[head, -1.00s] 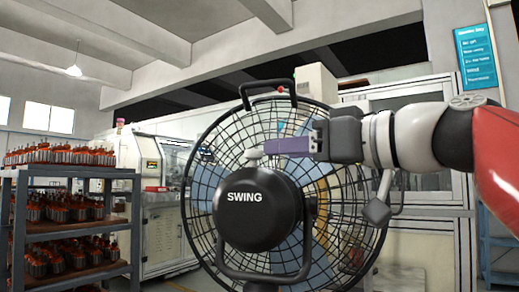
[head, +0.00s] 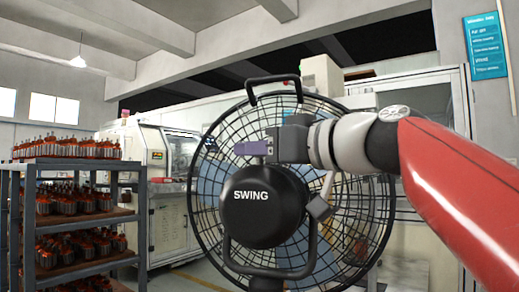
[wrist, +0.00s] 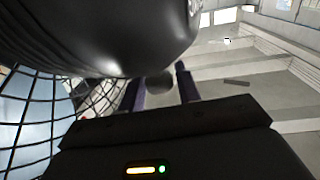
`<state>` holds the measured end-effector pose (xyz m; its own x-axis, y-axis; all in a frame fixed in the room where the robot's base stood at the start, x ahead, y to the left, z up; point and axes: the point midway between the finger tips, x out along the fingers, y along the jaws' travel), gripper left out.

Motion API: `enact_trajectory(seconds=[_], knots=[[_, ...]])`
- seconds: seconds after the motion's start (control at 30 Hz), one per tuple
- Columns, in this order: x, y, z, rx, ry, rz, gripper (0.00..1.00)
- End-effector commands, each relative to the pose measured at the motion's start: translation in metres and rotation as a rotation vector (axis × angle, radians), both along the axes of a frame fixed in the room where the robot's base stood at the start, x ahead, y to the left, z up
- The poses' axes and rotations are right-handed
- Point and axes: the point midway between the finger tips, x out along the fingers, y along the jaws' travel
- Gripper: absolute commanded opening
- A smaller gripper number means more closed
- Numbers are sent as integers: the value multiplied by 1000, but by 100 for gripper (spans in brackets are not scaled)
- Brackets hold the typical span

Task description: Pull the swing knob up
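The black fan motor housing (head: 264,206) marked SWING sits in front of the round wire fan guard. My gripper (head: 243,148), with purple fingers, is level just above the top of the housing in the head view. The swing knob is hidden behind the fingers there. In the wrist view the small grey rounded knob (wrist: 160,84) shows between the two fingertips, beside the dark housing (wrist: 110,35). The fingers are apart, with a gap on each side of the knob. My gripper is open.
The wire guard (head: 352,225) and the black top handle (head: 273,82) surround the work area. A shelf rack (head: 75,166) with several armatures stands at left. A white machine (head: 160,165) stands behind.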

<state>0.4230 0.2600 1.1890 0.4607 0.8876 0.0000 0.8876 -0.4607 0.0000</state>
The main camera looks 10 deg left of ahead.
Motion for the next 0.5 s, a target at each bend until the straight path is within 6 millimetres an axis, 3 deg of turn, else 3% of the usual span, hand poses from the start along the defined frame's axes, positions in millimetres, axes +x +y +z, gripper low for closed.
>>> enact_trajectory(seconds=[0.03,0.23,0.5], knots=[[0,0,0,0,0,0,26],[0,0,0,0,0,0,0],[0,0,5,1,0,1,0]])
